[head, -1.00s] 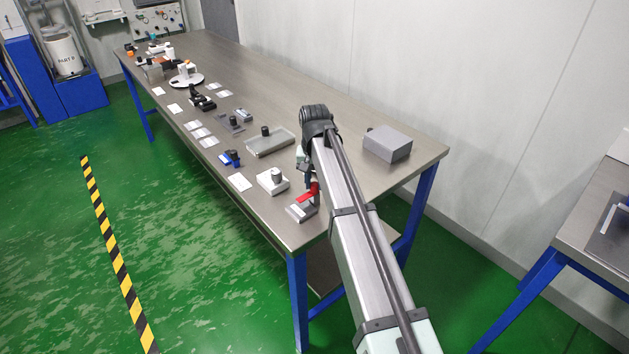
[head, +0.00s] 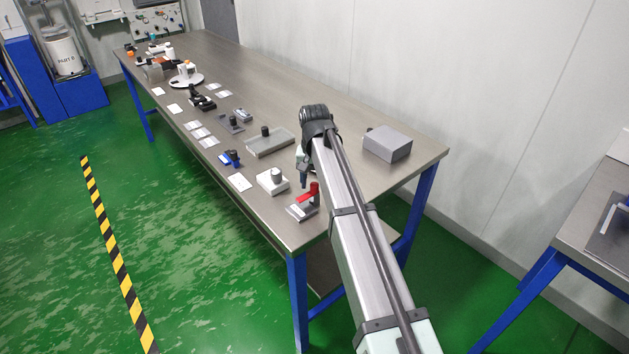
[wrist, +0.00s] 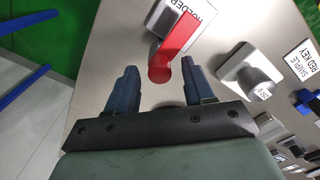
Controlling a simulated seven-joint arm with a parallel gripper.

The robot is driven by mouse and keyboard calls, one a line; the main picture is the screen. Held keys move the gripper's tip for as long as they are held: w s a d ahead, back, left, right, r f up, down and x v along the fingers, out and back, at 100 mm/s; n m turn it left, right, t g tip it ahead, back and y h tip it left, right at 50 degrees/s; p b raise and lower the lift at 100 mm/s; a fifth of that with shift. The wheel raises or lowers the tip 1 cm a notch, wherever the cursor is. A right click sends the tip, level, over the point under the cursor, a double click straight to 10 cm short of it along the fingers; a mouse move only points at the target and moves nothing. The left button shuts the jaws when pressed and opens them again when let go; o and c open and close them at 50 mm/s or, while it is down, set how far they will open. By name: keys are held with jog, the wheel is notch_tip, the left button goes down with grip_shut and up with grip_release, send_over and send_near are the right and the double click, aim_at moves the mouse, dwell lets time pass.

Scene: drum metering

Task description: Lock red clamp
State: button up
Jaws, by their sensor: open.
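The red clamp (head: 307,196) sits on a grey metal base near the front corner of the steel table. Its red lever also shows in the wrist view (wrist: 177,50), slanting from upper right down to a rounded end, with the grey base behind it. My gripper (wrist: 159,67) is open. In the wrist view the rounded red end appears between the two dark fingertips, with a gap on each side. In the head view my gripper (head: 303,178) is just above and left of the red upright part, partly hidden by my arm. Contact is not visible.
A white block with a grey knob (head: 272,181) stands close left of the clamp and shows in the wrist view (wrist: 250,73). Farther back are a shallow tray (head: 270,142) and a blue clamp (head: 230,158). A grey box (head: 388,143) stands right of my arm.

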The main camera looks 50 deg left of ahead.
aim_at(314, 183)
notch_tip(314, 183, up, 14)
dwell(0.6)
jog(key=shift+f, duration=0.1)
dwell(0.4)
